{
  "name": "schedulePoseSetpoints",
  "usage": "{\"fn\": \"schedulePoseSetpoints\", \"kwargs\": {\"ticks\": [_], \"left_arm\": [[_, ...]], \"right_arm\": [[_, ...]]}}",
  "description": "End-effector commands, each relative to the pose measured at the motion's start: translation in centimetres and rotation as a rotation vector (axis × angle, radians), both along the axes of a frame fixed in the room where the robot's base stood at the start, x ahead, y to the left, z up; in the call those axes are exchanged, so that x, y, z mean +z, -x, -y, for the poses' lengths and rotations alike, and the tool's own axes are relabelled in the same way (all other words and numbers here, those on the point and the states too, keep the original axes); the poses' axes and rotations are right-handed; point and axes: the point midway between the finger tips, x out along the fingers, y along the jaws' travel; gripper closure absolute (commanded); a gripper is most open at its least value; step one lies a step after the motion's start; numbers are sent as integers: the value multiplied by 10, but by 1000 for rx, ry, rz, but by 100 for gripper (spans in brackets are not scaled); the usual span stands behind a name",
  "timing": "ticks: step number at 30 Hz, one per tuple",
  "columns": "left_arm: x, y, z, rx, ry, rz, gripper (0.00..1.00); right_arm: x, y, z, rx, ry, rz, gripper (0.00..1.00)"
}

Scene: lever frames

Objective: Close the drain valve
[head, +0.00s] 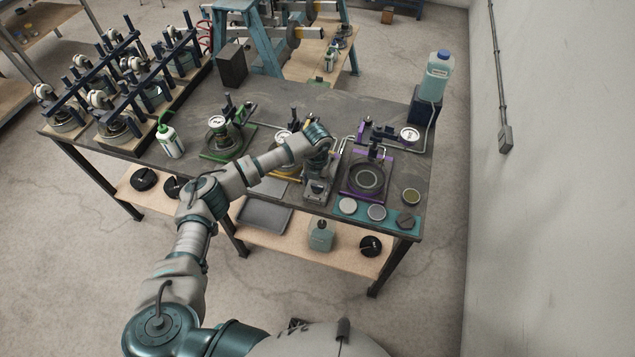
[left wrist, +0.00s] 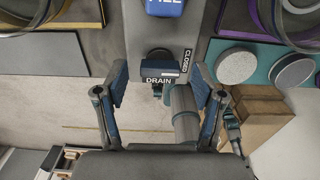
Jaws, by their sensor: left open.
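The drain valve shows in the left wrist view as a dark fitting with a black label reading DRAIN (left wrist: 160,77). A white CLOSED mark (left wrist: 186,60) is on the grey panel right of it. In the head view my left gripper (head: 318,187) is at the bench's front edge and hides the valve. My right gripper is not in view.
A purple-framed rig (head: 365,180) stands right of the gripper and a green-framed rig (head: 228,140) left. Round discs (head: 376,212) lie on a teal mat (head: 408,225) at the front right. A wooden shelf (head: 280,240) runs below.

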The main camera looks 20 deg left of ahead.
Motion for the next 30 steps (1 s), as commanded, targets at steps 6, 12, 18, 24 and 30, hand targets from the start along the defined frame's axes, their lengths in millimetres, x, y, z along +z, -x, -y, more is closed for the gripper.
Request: {"fn": "schedulePoseSetpoints", "kwargs": {"ticks": [6, 12, 18, 24, 30], "left_arm": [[43, -2, 0, 0, 1, 6, 31], [86, -2, 0, 1, 0, 5, 31], [109, -3, 0, 1, 0, 2, 31], [113, -2, 0, 1, 0, 2, 31], [113, -2, 0, 1, 0, 2, 31]], "right_arm": [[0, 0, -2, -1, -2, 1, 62], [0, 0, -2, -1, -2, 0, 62], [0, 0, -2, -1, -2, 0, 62], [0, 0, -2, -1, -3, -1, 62], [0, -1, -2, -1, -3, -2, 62]]}}
